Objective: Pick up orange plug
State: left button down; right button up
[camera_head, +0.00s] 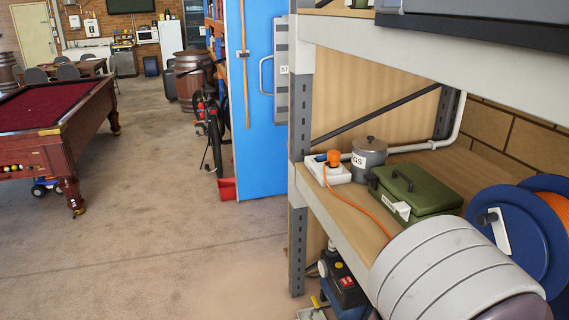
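The orange plug (334,157) sits upright in a white power socket block (327,171) on the middle wooden shelf of a grey metal rack, near its left end.
A grey lidded pot (369,158) stands right of the plug, with a green metal box (416,188) beyond it. A grey rack post (300,150) rises just left. A blue cable reel (515,232) is at right. Open floor (190,235) lies left, before a pool table (62,125).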

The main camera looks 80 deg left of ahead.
aim_at(333, 155)
jog(key=u, duration=2.3)
jog(key=i+j+z, duration=0.2)
jog(key=z, duration=0.2)
jog(key=i+j+z, duration=0.2)
jog(key=z, duration=0.15)
